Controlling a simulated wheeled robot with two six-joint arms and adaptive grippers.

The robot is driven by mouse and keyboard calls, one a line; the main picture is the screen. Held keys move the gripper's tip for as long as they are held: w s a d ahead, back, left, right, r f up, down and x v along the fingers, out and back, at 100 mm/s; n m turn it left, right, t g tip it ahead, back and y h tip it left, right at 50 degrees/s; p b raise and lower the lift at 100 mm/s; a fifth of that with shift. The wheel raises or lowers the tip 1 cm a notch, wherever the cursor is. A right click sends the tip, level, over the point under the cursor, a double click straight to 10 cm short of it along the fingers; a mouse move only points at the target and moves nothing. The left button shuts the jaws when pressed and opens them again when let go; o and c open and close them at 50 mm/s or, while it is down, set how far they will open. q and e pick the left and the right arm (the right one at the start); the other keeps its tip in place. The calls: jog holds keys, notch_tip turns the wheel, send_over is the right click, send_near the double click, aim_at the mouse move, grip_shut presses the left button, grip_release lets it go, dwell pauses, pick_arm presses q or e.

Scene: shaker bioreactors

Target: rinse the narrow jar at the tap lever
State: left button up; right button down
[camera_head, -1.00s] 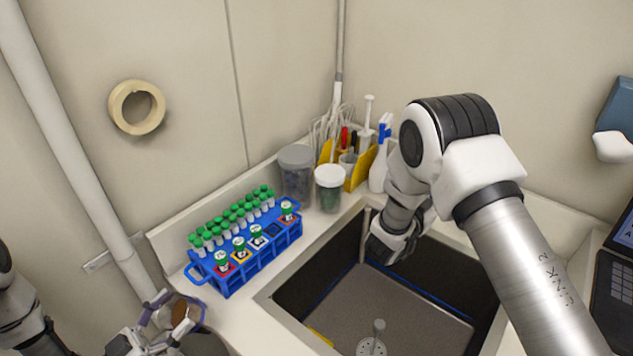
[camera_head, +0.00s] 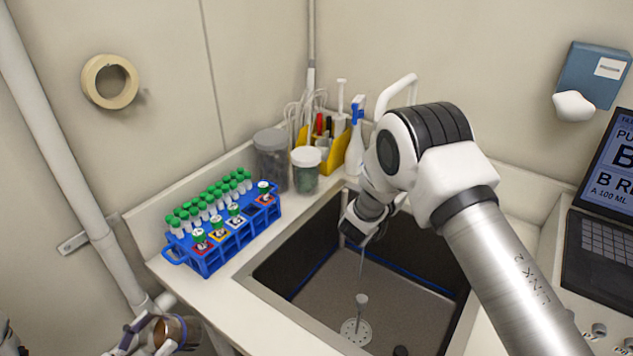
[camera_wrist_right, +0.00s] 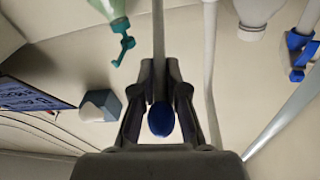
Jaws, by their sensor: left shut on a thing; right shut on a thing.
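The narrow jar (camera_head: 180,333), with a brown side showing, is low at the left of the head view, beside the counter. My left gripper (camera_head: 153,336) is shut on it; the picture's bottom edge cuts off part of both. My right gripper (camera_head: 362,226) is over the left part of the sink (camera_head: 430,306), mostly hidden by its own wrist. In the right wrist view my right gripper (camera_wrist_right: 160,100) is shut around the tap lever, whose rounded blue end (camera_wrist_right: 161,119) shows between the fingers. A white curved tap pipe (camera_head: 398,88) rises behind my right arm.
A blue rack (camera_head: 226,243) of green-capped tubes stands on the counter left of the sink. Two lidded jars (camera_head: 305,172), a yellow holder (camera_head: 338,150) and a spray bottle (camera_head: 356,145) stand behind. A laptop (camera_head: 606,235) is at right. A thin upright shape stands above the drain (camera_head: 355,331).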

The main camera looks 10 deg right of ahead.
jog(key=shift+s+a+f, duration=0.1)
jog(key=shift+f, duration=0.4)
jog(key=shift+a+r+h, duration=0.1)
jog(key=shift+r+h, duration=0.1)
jog(key=shift+h, duration=0.1)
jog(key=c, duration=1.2)
grip_release()
jog(key=shift+r, duration=0.1)
jog(key=shift+s+a, duration=0.1)
jog(key=v, duration=1.2)
